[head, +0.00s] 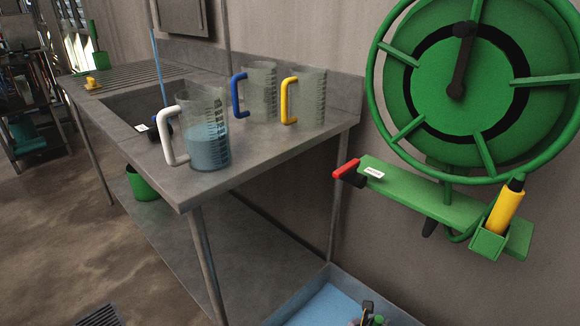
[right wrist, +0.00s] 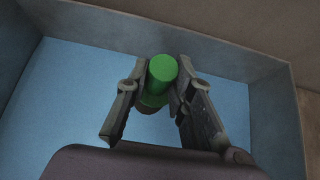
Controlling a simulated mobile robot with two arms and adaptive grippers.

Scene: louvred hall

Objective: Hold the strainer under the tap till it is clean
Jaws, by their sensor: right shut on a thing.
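My right gripper (right wrist: 155,100) is shut on a green cylindrical thing (right wrist: 162,75), over a tray of blue water (right wrist: 75,80). Its darker lower end points down; I cannot tell whether this is part of the strainer. In the head view the same gripper (head: 368,312) shows at the bottom edge, partly cut off. No strainer mesh can be made out. My left gripper is not in view.
A white-handled jug of blue liquid (head: 208,140) stands at the bench's front edge. Blue-handled (head: 260,90) and yellow-handled (head: 308,95) jugs stand behind it. A green hose reel (head: 425,95) hangs on the right wall. A green bucket (head: 141,184) sits under the bench.

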